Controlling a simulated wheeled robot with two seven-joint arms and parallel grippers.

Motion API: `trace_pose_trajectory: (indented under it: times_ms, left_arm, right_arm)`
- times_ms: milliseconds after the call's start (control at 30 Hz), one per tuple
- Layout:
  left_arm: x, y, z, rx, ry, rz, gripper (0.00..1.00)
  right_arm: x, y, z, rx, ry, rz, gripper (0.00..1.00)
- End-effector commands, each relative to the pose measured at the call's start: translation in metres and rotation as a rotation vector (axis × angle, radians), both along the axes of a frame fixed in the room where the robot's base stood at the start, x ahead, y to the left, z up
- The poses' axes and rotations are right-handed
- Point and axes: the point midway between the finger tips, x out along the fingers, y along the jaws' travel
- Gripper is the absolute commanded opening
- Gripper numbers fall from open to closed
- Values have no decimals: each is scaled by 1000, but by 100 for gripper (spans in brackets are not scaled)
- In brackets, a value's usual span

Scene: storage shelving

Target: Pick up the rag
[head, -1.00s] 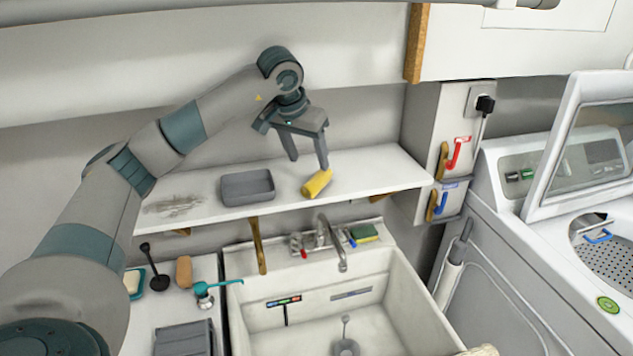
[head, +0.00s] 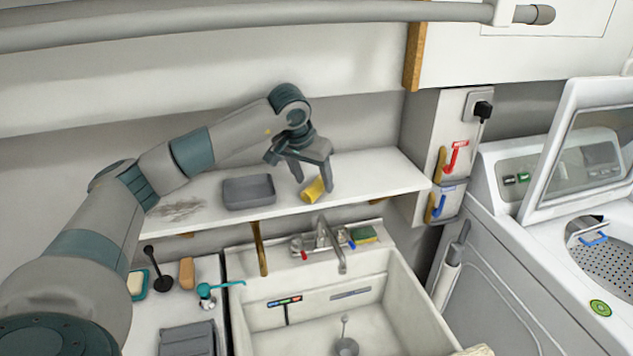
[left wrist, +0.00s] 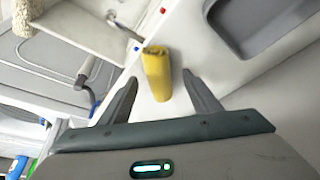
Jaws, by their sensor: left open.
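The rag is a yellow roll (head: 313,190) lying on the white shelf above the sink. It also shows in the left wrist view (left wrist: 157,75), between and just beyond the two fingertips. My left gripper (head: 312,186) is open, pointing down over the rag with a finger to each side of it. In the left wrist view my left gripper (left wrist: 160,80) has a clear gap on both sides of the rag, and holds nothing. My right gripper is not in view.
A grey tray (head: 249,206) sits on the white shelf (head: 380,175) left of the rag. Below are the faucet (head: 330,240) and sink (head: 385,300). A washing machine (head: 500,265) stands at the right. The shelf right of the rag is clear.

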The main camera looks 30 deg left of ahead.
Motion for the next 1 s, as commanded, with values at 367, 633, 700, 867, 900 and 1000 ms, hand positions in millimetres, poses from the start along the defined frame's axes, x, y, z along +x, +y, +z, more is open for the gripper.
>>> trace_pose_trajectory:
  times_ms: [367,633,700,867,900,1000]
  left_arm:
    - [7,1,-17,0,0,0,57]
    - [7,1,-17,0,0,0,57]
    - [7,1,-17,0,0,0,50]
    - [7,1,-17,0,0,0,13]
    - [7,1,-17,0,0,0,13]
    - [7,1,-16,0,0,0,13]
  right_arm:
    - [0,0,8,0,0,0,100]
    - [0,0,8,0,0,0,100]
    - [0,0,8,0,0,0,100]
    - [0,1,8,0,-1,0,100]
    - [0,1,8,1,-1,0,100]
    - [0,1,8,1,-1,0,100]
